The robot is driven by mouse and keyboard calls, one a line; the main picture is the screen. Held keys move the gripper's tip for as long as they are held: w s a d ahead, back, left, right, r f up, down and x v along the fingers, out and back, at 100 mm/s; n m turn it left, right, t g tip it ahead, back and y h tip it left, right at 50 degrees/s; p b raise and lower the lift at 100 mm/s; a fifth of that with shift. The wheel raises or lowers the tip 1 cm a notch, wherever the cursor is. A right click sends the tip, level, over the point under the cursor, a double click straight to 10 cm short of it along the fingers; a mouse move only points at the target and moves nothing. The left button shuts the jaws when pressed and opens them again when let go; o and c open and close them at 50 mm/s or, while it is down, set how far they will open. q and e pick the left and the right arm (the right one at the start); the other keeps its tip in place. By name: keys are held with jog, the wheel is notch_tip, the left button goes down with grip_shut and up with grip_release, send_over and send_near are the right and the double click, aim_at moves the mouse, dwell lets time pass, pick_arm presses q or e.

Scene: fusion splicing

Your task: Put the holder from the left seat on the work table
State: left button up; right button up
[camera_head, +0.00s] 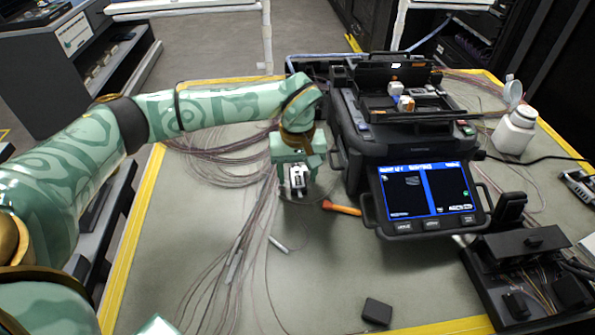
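My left gripper (297,186) points down over the work table (330,262), just left of the fusion splicer (372,142). It appears shut on a small silver and black holder (297,177); the fingers are mostly hidden, and I cannot tell whether the holder touches the table. The splicer's lid is open, and small white and orange parts (405,103) show in its top. The left side of the splicer's top looks dark, with no silver holder visible there. A grey part (424,91) sits on its right side.
Loose fibres (215,150) and thin sleeves (279,244) lie left of the splicer. An orange-handled tool (342,209) lies near its screen (425,190). A black block (377,311) is at the front, a white bottle (514,131) at right. The front middle is mostly clear.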

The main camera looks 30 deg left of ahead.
aim_at(297, 177)
pick_arm(q)
notch_tip(297, 177, up, 12)
jog(key=p, duration=0.4)
jog(key=shift+r+p, duration=0.15)
jog(key=shift+p, duration=0.2)
pick_arm(e)
jog(key=shift+t, duration=0.3)
jog(key=r, duration=0.1)
jog(key=w+r, duration=0.2)
jog(key=r, duration=0.1)
jog(key=shift+r, duration=0.1)
pick_arm(q)
jog(key=shift+o, duration=0.4)
pick_arm(e)
jog(key=shift+a, duration=0.1)
